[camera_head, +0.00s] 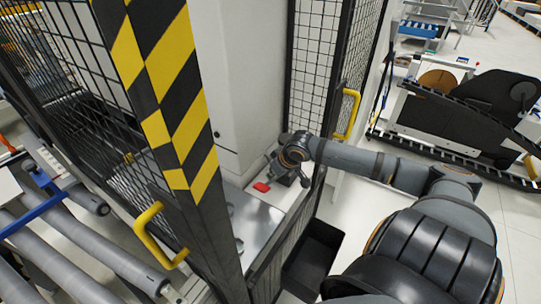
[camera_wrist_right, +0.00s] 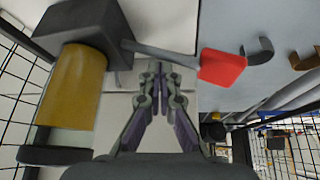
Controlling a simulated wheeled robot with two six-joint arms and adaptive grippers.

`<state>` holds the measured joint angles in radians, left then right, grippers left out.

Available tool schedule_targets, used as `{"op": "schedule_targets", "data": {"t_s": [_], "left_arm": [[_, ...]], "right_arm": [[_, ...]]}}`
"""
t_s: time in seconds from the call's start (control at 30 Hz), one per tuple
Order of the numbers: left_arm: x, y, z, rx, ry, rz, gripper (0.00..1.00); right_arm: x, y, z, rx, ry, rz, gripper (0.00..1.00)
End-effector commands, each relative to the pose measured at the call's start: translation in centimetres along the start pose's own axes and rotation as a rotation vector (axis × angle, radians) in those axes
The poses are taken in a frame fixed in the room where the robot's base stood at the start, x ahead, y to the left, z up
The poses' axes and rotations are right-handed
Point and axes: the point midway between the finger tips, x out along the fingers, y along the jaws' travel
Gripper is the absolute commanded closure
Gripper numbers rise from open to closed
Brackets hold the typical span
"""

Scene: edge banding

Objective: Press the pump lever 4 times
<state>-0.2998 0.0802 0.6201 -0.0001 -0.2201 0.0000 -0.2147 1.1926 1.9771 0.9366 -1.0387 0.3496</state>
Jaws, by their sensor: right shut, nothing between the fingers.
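The pump shows in the right wrist view as a dark grey block (camera_wrist_right: 90,27) with a yellow cylinder (camera_wrist_right: 73,95) under it. The pump lever is a thin grey rod (camera_wrist_right: 165,56) running from the block to a red end pad (camera_wrist_right: 221,67). The red pad also shows in the head view (camera_head: 262,187), inside the open fenced cell. My right gripper (camera_wrist_right: 160,72) is shut and empty, its fingertips close to the rod, between the block and the pad. I cannot tell whether they touch. In the head view my right gripper (camera_head: 287,177) is beside the red pad. My left gripper is not in view.
A yellow-black striped post (camera_head: 168,95) and mesh fence panels frame the cell opening. Yellow handles (camera_head: 158,236) (camera_head: 347,114) stick out on both sides of it. A dark open bin (camera_head: 313,255) stands on the floor. Grey rollers (camera_head: 85,235) lie at the left.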

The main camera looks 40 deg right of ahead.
Motion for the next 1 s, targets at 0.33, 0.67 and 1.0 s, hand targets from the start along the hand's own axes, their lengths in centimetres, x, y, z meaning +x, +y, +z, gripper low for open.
{"op": "schedule_targets", "data": {"t_s": [0.33,0.67,1.0], "left_arm": [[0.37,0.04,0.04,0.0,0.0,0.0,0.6],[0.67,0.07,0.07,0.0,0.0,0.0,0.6],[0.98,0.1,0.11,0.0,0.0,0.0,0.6]], "right_arm": [[0.38,-0.24,0.34,0.001,-0.003,-0.001,1.0],[0.66,-0.45,0.54,0.001,-0.003,-0.001,1.0],[0.94,-0.65,0.76,0.001,-0.003,0.0,1.0]]}}
